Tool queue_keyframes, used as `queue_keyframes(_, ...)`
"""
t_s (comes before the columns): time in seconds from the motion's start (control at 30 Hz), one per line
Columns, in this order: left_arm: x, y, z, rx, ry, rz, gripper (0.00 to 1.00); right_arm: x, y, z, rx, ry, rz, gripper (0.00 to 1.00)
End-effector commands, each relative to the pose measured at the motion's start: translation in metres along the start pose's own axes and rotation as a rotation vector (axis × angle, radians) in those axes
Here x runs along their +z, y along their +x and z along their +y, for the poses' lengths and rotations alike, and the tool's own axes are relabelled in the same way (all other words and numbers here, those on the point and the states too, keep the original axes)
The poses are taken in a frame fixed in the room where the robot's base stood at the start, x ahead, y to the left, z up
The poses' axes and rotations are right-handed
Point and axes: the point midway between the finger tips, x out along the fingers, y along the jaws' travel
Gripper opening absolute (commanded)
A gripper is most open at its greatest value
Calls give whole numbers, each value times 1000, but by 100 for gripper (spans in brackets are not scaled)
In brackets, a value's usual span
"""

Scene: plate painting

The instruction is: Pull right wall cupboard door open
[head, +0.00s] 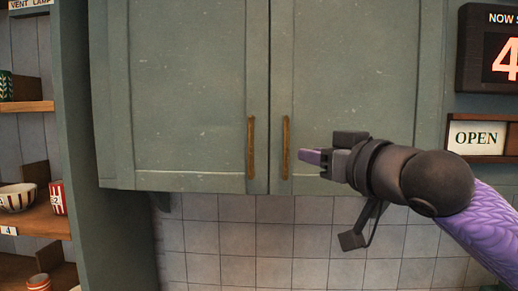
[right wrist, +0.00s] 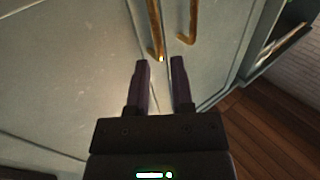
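The right wall cupboard door (head: 350,70) is grey-green and looks shut, flush with the left door (head: 185,80). Its vertical brass handle (head: 286,148) stands near the seam between the doors. My right gripper (head: 306,156) comes in from the right, its tips just right of the handle's lower part. In the right wrist view the gripper (right wrist: 160,64) is open, with a gap between its two purple fingers. The nearer handle (right wrist: 154,28) shows just beyond the tips and appears not to be between them. My left gripper is not in view.
The left door's handle (head: 251,148) is close beside the right one. Shelves with bowls (head: 17,197) stand at the left. An OPEN sign (head: 476,138) and a dark number display (head: 487,48) hang at the right. Tiled wall (head: 240,240) lies below the cupboard.

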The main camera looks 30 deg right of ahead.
Motion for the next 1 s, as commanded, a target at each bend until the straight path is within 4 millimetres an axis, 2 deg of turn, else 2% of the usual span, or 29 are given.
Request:
queue_keyframes(0.03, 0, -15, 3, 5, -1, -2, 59, -7, 10, -1, -5, 6, -3, 28)
queue_keyframes(0.13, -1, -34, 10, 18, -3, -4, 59, -9, 37, -1, -5, 8, -2, 28)
queue_keyframes(0.3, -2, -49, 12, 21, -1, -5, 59, -4, 70, -1, -2, 3, -3, 28)
queue_keyframes(0.4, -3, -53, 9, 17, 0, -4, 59, -3, 82, 0, -1, 3, -3, 28)
queue_keyframes(0.53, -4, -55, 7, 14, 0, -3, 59, -1, 89, 0, -1, -1, -2, 28)
queue_keyframes(0.77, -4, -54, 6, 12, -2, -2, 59, 1, 90, 0, 0, -2, -2, 28)
queue_keyframes(0.8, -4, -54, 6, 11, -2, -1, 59, 1, 90, 0, 0, -2, -2, 24)
queue_keyframes(0.9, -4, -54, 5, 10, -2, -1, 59, 1, 90, 0, 0, -2, -2, 3)
queue_keyframes(1.0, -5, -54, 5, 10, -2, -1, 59, 1, 90, 0, 0, -1, -2, 0)
